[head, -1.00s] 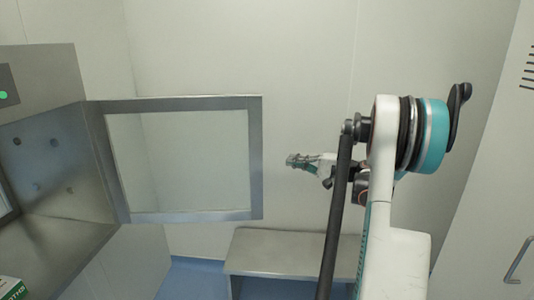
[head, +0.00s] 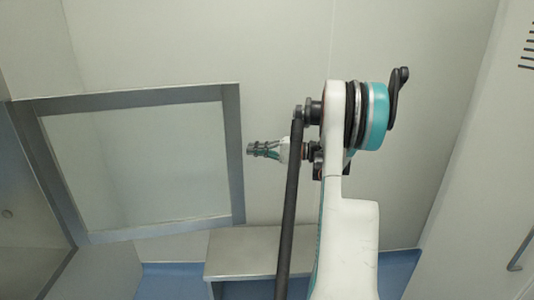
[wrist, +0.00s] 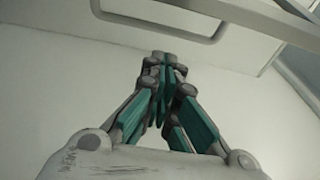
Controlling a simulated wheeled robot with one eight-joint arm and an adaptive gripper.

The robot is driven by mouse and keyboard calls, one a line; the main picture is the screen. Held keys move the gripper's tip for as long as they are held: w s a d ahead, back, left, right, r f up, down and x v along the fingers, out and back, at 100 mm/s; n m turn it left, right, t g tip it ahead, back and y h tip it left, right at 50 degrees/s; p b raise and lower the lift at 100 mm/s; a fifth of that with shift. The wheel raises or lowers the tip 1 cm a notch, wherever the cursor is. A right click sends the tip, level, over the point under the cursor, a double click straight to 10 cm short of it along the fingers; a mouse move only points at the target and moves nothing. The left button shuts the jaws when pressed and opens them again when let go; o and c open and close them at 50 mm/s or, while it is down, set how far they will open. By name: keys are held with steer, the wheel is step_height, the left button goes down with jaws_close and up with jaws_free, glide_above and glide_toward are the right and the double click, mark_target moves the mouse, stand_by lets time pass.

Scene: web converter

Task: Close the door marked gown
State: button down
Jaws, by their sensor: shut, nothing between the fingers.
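A metal-framed door with a clear pane (head: 237,150) stands open at the left of the head view, its left side at the steel cabinet wall (head: 35,205). No marking on it is legible. My gripper (head: 252,149) is shut and empty. In the head view it points left and appears just right of the door's free edge; whether it touches is not clear. The wrist view shows my gripper's fingertips (wrist: 160,58) pressed together with nothing between them.
A steel bench (head: 250,250) stands low against the pale wall, above a blue floor (head: 170,280). A pale panel with a handle (head: 520,252) is at the far right. The wrist view shows a U-shaped bar (wrist: 160,37) at the top, beyond the fingers.

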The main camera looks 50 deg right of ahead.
steer(key=shift+s+a+b, duration=0.2)
steer(key=shift+a+b, duration=0.2)
steer(key=shift+a, duration=0.65)
steer(key=shift+s+a+b, duration=0.2)
steer(key=shift+a+b, duration=0.2)
steer(key=shift+a, duration=0.6)
